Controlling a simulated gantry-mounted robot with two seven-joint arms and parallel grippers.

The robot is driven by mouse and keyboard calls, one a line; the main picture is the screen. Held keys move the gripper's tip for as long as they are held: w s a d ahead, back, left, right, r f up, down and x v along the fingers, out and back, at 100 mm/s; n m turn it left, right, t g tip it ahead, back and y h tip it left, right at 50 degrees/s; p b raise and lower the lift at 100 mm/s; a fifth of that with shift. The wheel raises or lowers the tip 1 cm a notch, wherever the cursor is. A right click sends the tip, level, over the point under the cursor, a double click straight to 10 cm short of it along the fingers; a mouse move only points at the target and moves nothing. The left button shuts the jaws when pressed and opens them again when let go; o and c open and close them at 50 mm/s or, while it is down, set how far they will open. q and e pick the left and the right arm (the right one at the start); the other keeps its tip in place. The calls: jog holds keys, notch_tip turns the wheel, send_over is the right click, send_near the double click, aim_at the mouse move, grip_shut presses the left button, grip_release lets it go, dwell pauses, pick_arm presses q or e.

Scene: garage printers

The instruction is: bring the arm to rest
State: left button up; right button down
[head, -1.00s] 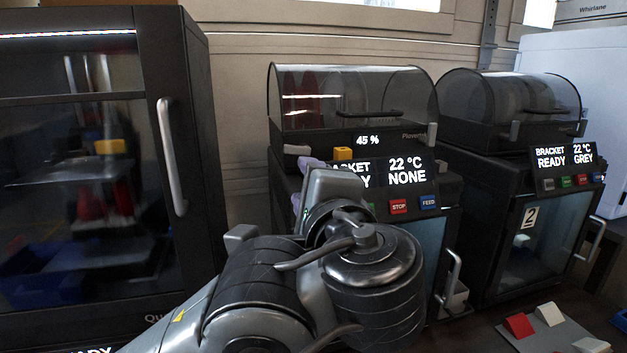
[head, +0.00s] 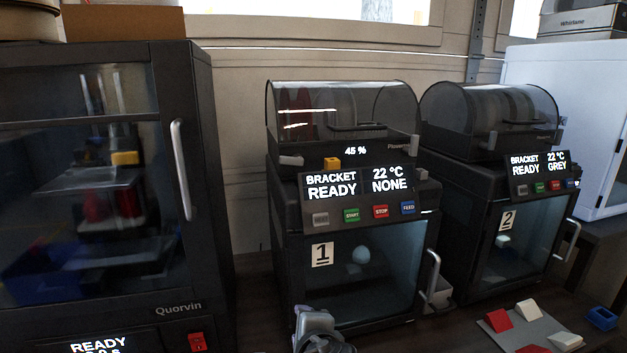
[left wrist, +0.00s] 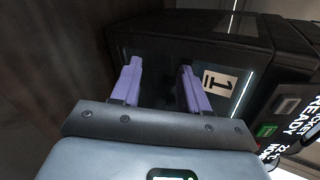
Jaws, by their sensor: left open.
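My left gripper (left wrist: 160,80) shows in the left wrist view with its two purple fingers spread apart and nothing between them. The fingers are in front of printer 1, whose "1" label (left wrist: 217,80) is just right of the right finger. My right gripper is in neither view.
Printer 2 (head: 459,225) stands right of printer 1. A large dark Quorvin printer (head: 215,150) stands at left. A grey plate (head: 541,328) with red and white pieces and a blue bin (head: 601,318) lie at the front right. A wall is behind.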

pick_arm(q)
jog(key=s+a+f+n+g+h+p, duration=0.1)
jog(key=s+a+f+n+g+p, duration=0.2)
jog(key=s+f, duration=0.65)
jog(key=s+a+f+g+h+p, duration=0.2)
jog(key=s+f+g, duration=0.35)
jog(key=f, duration=0.75)
jog(key=s+a+f+n+g+p, duration=0.1)
jog(key=s+a+n+p, duration=0.4)
jog(key=s, duration=0.6)
jog(key=s+a+f+n+g, duration=0.15)
jog(key=s+a+n, duration=0.25)
jog(key=s+a, duration=0.45)
notch_tip(320, 180, up, 6)
jog(key=w+a+n+t, duration=0.2)
jog(key=n+t, duration=0.1)
jog(key=n, duration=0.1)
notch_tip(320, 180, up, 37)
jog(key=p, duration=3.8)
jog(key=shift+d+h, duration=0.3)
